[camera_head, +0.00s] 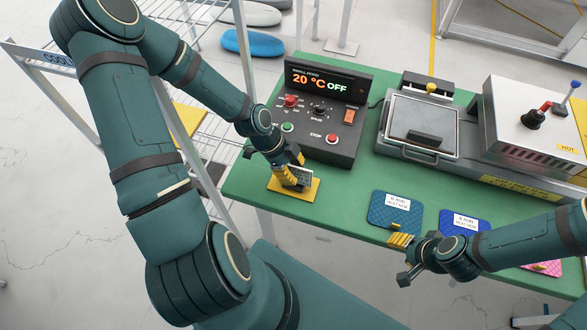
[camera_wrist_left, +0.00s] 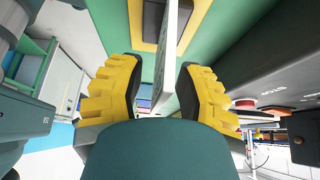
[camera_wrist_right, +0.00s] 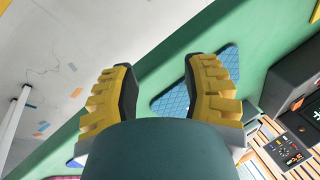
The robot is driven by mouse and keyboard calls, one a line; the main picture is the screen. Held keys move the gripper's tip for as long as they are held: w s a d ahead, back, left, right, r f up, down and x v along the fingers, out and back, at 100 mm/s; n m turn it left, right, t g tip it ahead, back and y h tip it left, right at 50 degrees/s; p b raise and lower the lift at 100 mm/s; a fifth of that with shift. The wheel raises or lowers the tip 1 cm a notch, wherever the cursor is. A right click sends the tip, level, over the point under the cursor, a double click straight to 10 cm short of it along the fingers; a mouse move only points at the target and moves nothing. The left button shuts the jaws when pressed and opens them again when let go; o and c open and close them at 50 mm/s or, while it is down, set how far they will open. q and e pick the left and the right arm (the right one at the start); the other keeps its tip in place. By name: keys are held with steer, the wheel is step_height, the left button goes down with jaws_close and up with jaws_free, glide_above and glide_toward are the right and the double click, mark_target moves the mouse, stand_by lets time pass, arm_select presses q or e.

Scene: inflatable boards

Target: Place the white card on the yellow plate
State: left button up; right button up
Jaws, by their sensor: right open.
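The white card (camera_head: 302,175) stands tilted over the yellow plate (camera_head: 306,193) near the green table's front left edge. In the left wrist view the card (camera_wrist_left: 174,55) shows nearly edge-on between my left fingers, close to the right one, with a clear gap to the other. The yellow plate (camera_wrist_left: 137,28) lies beyond it with a dark area in its middle. My left gripper (camera_head: 290,174) is open around the card. I cannot tell whether the card's lower edge touches the plate. My right gripper (camera_head: 401,240) is open and empty by the front edge, near the blue pad.
A dark control box (camera_head: 322,120) reading 20 °C OFF stands behind the plate. A press (camera_head: 421,125) and a metal box (camera_head: 528,118) stand to the right. Green table is clear between plate and pads.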

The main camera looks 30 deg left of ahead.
arm_select(q)
steer(key=shift+r, duration=0.1)
steer(key=shift+r, duration=0.2)
steer(key=p+v, duration=0.3)
steer(key=v, duration=0.8)
steer(key=shift+a+r, duration=0.25)
steer(key=shift+r, duration=0.1)
steer(key=shift+s, duration=0.1)
